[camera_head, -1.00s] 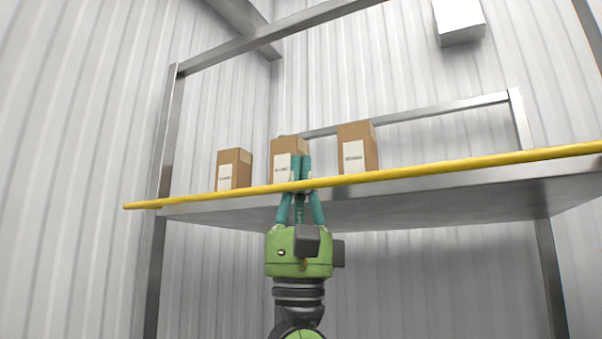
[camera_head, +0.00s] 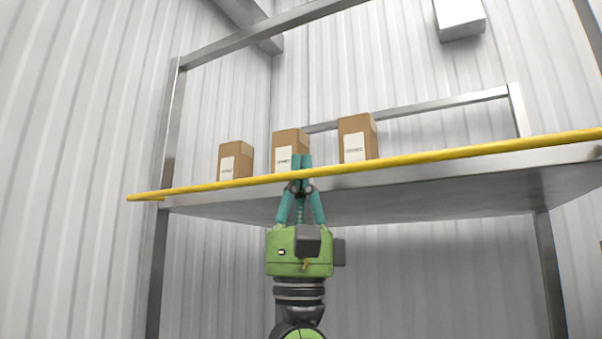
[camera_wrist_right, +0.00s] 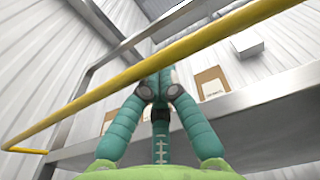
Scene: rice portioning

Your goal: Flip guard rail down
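The yellow guard rail (camera_head: 420,159) runs as a long bar along the front of the metal shelf (camera_head: 440,195), near its front edge. It also crosses the right wrist view (camera_wrist_right: 100,91) diagonally. My right gripper (camera_head: 302,160) is below the shelf front and points up. Its teal fingers lie close together and their tips reach above the rail line. In the wrist view the rail passes in front of the finger ends (camera_wrist_right: 156,75), so the tips appear to be behind it. Whether they touch is unclear. My left gripper is in neither view.
Three cardboard boxes stand on the shelf: left (camera_head: 236,161), middle (camera_head: 290,148) and right (camera_head: 357,138). The middle one is just behind my fingertips. Metal posts (camera_head: 547,270) carry the shelf. A white box (camera_head: 460,19) is higher on the corrugated wall.

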